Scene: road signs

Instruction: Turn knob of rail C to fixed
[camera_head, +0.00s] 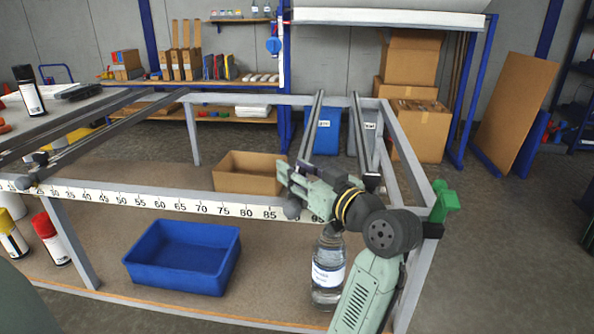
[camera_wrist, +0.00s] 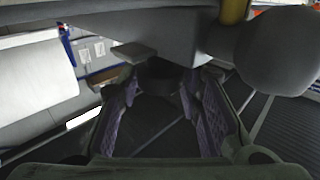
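Two dark rails run away from the frame's front bar at the right, and the left one of them (camera_head: 314,125) ends behind my gripper (camera_head: 293,190). No letter on the rails can be read, so I cannot tell for sure which is rail C. A round grey knob-like piece (camera_head: 292,209) shows just below my gripper's fingers at the front bar. In the wrist view my gripper (camera_wrist: 165,115) has its purple-padded fingers apart. A dark shape (camera_wrist: 160,75) lies beyond and between them; contact cannot be made out. The knob's setting is not readable.
The front bar carries a number scale (camera_head: 160,202). Two more rails (camera_head: 90,135) lie at the left. A green clamp (camera_head: 443,201) sits on the right corner.

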